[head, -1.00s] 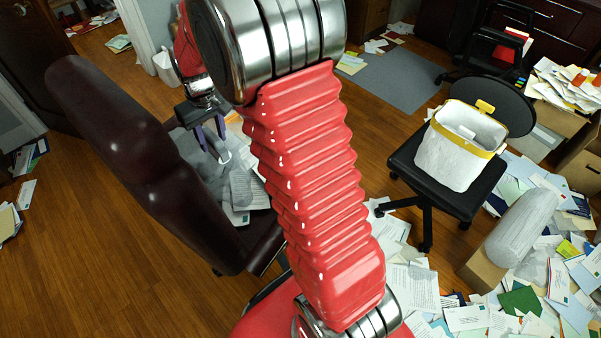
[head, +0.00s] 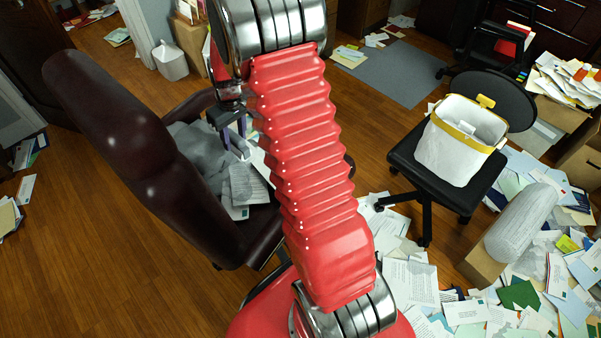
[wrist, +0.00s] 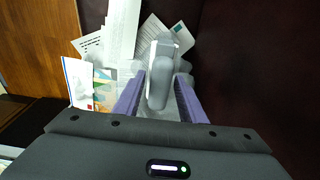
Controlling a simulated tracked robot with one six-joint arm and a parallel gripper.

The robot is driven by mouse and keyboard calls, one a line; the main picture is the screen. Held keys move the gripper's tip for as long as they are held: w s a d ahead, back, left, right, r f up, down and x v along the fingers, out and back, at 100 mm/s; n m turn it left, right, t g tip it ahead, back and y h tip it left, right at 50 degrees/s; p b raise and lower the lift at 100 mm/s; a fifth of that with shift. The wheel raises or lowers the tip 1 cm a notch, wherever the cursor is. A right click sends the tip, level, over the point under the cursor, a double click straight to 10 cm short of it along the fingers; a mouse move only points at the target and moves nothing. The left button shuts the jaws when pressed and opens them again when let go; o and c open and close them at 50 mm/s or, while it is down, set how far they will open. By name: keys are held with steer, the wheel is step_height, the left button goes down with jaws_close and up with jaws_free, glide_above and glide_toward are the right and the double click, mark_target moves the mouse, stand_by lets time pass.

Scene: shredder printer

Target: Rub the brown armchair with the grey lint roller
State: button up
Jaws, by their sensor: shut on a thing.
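The brown armchair (head: 140,135) stands at the left in the head view, its tall dark leather back toward the left and papers and grey stuff on its seat. In the wrist view its dark leather (wrist: 240,70) fills the right side. My gripper (head: 238,143) is over the seat, partly behind my red arm. In the wrist view my gripper (wrist: 158,95) has its purple fingers on either side of the grey lint roller (wrist: 160,80) and is shut on it. The roller is above the papers; whether it touches them I cannot tell. In the head view the roller is mostly hidden.
A black office chair (head: 408,165) with a white, yellow-rimmed bin (head: 455,150) on it stands at the right. Papers (head: 415,285) litter the floor at lower right, beside a cardboard box (head: 482,262) bearing a grey roll. The wooden floor (head: 110,265) at lower left is clear.

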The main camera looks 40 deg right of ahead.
steer(key=s+d+f+n, duration=0.1)
steer(key=s+d+f, duration=0.4)
steer(key=d+f, duration=0.4)
steer(key=s+d+f, duration=0.5)
steer(key=d+f, duration=0.4)
steer(key=f, duration=0.5)
steer(key=shift+s+n, duration=0.4)
steer(key=shift+f, duration=0.15)
